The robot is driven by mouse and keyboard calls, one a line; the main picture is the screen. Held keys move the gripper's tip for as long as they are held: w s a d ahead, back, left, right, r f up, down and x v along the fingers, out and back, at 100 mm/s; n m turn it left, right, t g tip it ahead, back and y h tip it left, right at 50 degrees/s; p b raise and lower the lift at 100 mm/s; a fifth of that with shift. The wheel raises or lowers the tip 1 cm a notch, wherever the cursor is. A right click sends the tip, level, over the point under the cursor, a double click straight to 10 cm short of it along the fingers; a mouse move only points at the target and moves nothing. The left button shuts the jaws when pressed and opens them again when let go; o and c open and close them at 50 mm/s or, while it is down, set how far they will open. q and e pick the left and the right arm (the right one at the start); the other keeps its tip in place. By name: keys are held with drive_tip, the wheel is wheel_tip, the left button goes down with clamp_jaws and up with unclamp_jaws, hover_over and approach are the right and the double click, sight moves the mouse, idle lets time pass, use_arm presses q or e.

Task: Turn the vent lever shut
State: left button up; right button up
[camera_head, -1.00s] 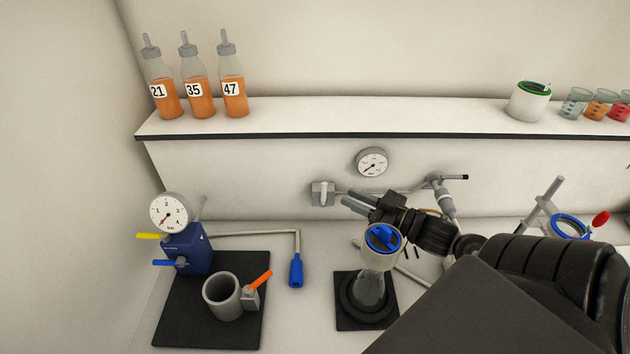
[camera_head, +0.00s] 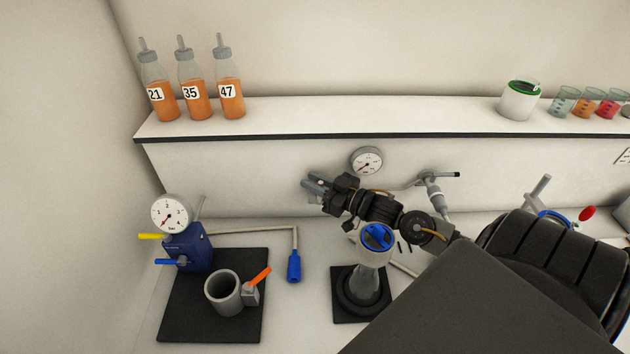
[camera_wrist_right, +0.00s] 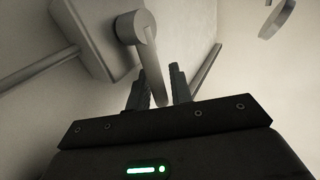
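A grey lever (camera_wrist_right: 151,65) hangs from a round pivot on a pale wall valve block (camera_wrist_right: 88,25) in the right wrist view. My right gripper (camera_wrist_right: 160,84) is open, with its two dark fingers on either side of the lever's lower part; I cannot tell whether they touch it. In the head view my right gripper (camera_head: 308,181) reaches left to the wall below the shelf and hides most of the valve. No label on the lever shows. My left gripper is not in view.
A round wall gauge (camera_head: 366,161) sits just above my right gripper. A clear vessel with a blue top (camera_head: 376,237) stands below my right wrist. A blue pump block (camera_head: 188,246) with yellow and blue levers and a grey cup (camera_head: 222,292) stand at the left.

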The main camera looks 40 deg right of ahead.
clamp_jaws()
drive_tip(key=shift+s+d+f+m+t+b, duration=0.1)
drive_tip(key=shift+s+d+m+t+b, duration=0.35)
drive_tip(key=shift+m+t+b, duration=0.55)
drive_tip(key=shift+s+d+f+m+t+b, duration=0.1)
drive_tip(key=shift+s+d+m+t+b, duration=0.2)
drive_tip(key=shift+d+m+t+b, duration=0.45)
drive_tip(key=shift+s+d+m+t+b, duration=0.35)
drive_tip(key=shift+m+t+b, duration=0.6)
drive_tip(key=shift+t+b, duration=0.4)
